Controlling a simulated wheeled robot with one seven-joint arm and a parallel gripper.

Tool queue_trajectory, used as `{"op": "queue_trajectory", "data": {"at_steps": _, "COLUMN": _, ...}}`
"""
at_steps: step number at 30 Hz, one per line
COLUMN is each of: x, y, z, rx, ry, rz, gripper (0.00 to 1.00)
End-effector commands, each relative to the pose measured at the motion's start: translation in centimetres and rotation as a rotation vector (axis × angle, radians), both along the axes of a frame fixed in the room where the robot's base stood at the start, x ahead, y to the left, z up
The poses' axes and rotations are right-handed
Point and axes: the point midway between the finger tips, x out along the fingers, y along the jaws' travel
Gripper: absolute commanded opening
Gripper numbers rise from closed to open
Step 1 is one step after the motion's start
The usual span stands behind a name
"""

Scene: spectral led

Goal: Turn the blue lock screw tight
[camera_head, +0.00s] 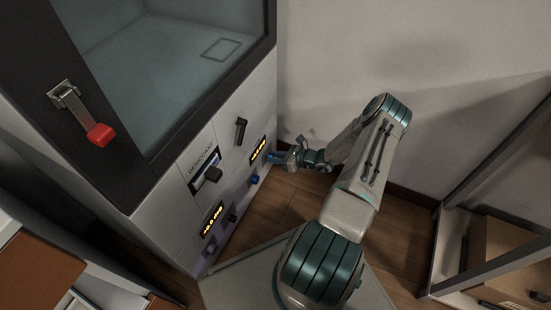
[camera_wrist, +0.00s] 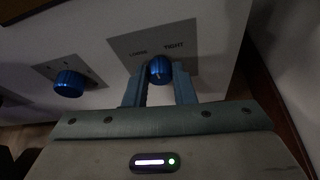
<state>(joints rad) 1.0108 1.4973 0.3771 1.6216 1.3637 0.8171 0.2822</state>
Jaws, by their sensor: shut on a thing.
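The blue lock screw (camera_wrist: 159,68) sits on a grey plate lettered TIGHT on its right side and with a fainter word on its left. My gripper (camera_wrist: 160,78) is shut on the screw, one finger on each side, in the wrist view. A small mark shows on the screw's face, but its exact direction is hard to read. In the head view my gripper (camera_head: 276,157) reaches the right end of the machine's lower front panel, and the screw is mostly hidden there.
A second blue knob (camera_wrist: 69,83) is left of the screw; it also shows in the head view (camera_head: 254,180). A shelf (camera_head: 445,245) stands at right, with wooden floor between.

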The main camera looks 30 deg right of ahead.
Motion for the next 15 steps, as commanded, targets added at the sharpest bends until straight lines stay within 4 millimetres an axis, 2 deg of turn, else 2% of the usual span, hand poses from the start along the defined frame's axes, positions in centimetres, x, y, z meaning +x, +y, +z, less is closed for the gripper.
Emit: {"op": "queue_trajectory", "data": {"at_steps": 15, "x": 0.27, "y": -0.32, "z": -0.53, "rx": 0.383, "ry": 0.301, "rz": 0.000, "gripper": 0.00}}
